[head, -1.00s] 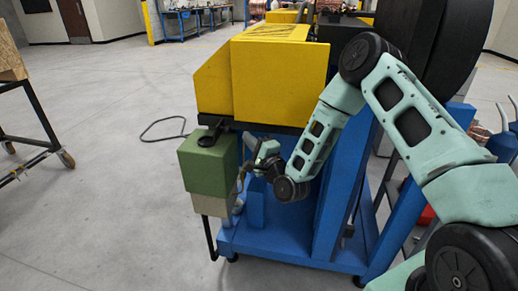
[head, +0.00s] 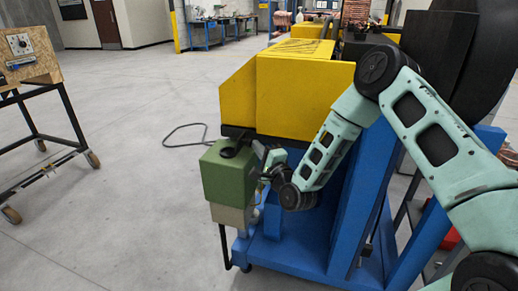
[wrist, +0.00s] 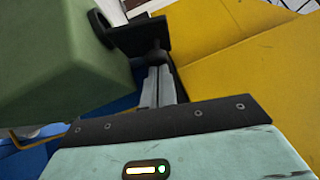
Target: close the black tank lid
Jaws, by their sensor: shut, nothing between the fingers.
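The green tank (head: 229,177) is on the near left side of the blue machine frame, with a dark round opening (head: 234,150) on top. In the wrist view the lid (wrist: 140,36) is next to the black ring of the opening (wrist: 101,28) on the tank (wrist: 60,70). My gripper (wrist: 157,62) is shut and empty, its tips close to the lid; touching or apart is unclear. In the head view my gripper (head: 267,166) is right of the tank, partly hidden.
The yellow machine housing (head: 300,95) stands right behind the tank and the blue frame (head: 300,255) is below my arm. A cart (head: 45,125) stands at the far left. The grey floor (head: 120,200) left of the tank is clear apart from a dark cable (head: 185,128).

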